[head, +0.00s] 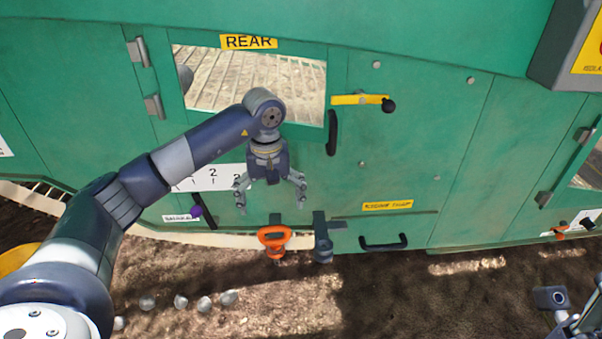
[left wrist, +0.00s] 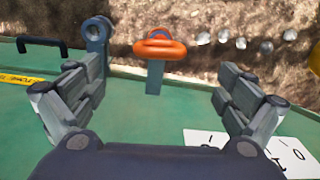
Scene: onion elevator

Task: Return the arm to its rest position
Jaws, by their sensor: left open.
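My left gripper (head: 270,193) hangs open and empty in front of the green machine panel, its fingers pointing down. In the left wrist view my left gripper (left wrist: 155,105) has its two fingers wide apart with nothing between them. An orange handle (head: 274,238) on a bracket is just below the fingertips in the head view, apart from them. The orange handle also shows in the left wrist view (left wrist: 160,48), beyond the fingers. At the lower right of the head view a part of my right arm (head: 560,310) shows; its jaw state is unclear.
A grey bracket (head: 322,245) stands right of the orange handle. The green machine (head: 410,150) has a black door handle (head: 332,133), a black-knobbed lever (head: 388,105), a lower black handle (head: 384,243) and a purple-knobbed lever (head: 197,211). Several pale onions (head: 204,304) lie on the soil.

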